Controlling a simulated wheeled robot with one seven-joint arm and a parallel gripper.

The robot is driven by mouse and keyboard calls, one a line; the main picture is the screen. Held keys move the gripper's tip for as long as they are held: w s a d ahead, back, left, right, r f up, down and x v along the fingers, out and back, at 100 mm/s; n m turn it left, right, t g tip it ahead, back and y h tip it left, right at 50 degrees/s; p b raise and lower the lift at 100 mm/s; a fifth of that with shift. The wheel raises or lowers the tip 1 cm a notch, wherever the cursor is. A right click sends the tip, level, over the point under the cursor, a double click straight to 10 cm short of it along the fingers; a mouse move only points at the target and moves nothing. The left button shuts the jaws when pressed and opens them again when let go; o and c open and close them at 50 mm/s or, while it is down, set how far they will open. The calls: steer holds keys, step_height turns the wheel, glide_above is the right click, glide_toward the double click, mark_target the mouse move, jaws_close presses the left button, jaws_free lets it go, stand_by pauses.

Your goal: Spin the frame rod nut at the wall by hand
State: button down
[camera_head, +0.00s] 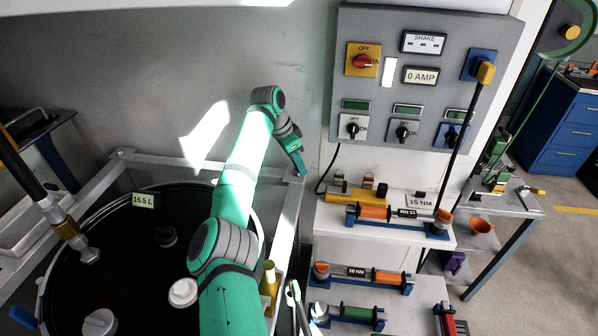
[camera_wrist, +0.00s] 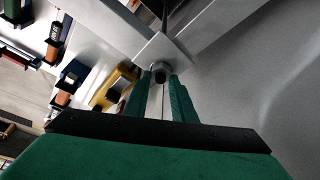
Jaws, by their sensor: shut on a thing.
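The frame rod nut (camera_wrist: 159,73) is a small dark grey nut at a pale metal plate (camera_wrist: 160,50) where the frame bars meet, in the upper middle of the wrist view. My gripper (camera_wrist: 160,80) has its two green fingers on either side of the nut, shut on it. In the head view my gripper (camera_head: 302,172) reaches down to the far right corner of the metal frame (camera_head: 285,205), close to the grey wall (camera_head: 240,75). The nut is hidden there behind my gripper.
A dark round tank (camera_head: 110,240) labelled 16.5 L sits inside the frame. A grey control panel (camera_head: 425,80) hangs right of my gripper. Below it, a white shelf (camera_head: 335,222) holds a yellow tool (camera_head: 355,195) and an orange torque wrench (camera_head: 375,213). A black cable hangs near my gripper.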

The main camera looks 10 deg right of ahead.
steer(key=shift+m, duration=0.3)
steer(key=shift+m+g, duration=0.6)
steer(key=shift+m, duration=0.8)
steer(key=shift+m, duration=0.6)
steer(key=c, duration=1.4)
jaws_free()
steer(key=shift+r, duration=0.1)
steer(key=shift+v, duration=3.9)
steer(key=shift+w, duration=0.15)
